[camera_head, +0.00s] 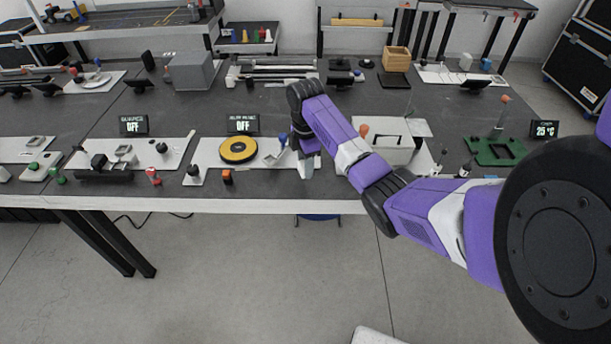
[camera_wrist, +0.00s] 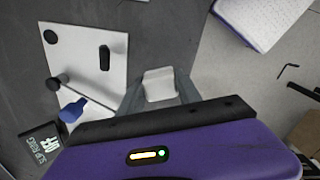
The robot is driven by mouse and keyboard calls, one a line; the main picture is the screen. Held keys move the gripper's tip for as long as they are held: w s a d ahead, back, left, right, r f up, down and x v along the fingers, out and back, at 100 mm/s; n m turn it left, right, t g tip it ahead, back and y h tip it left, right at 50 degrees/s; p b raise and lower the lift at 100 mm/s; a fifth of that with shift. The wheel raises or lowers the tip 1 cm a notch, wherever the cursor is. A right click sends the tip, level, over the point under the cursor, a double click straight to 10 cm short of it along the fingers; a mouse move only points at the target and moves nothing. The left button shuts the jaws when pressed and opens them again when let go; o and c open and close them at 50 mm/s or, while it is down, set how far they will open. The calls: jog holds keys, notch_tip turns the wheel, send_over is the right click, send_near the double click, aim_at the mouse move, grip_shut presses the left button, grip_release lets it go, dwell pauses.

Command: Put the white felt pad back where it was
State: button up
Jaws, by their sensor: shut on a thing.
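The white felt pad (camera_wrist: 159,84) is a pale, block-like piece between the two grey fingers of my gripper (camera_wrist: 158,92) in the wrist view. The fingers touch its two sides. In the head view my gripper (camera_head: 306,160) points down at the bench's front edge, just right of the white board (camera_head: 200,157) with the yellow-and-black disc (camera_head: 238,149). A pale patch below the wrist there seems to be fingers and pad together. I cannot tell whether the pad touches anything beneath it. No spot is clearly recognisable as the pad's former place.
A blue-handled item (camera_wrist: 73,108) lies near the gripper, beside a white board (camera_wrist: 88,75) with black parts. A small display (camera_head: 243,124) reading OFF stands behind the disc. A green plate (camera_head: 494,151) is at the right. My arm covers part of the bench.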

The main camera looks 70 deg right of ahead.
aim_at(305, 183)
jog(key=shift+f, duration=2.35)
jog(key=shift+f, duration=0.1)
jog(key=o, duration=1.3)
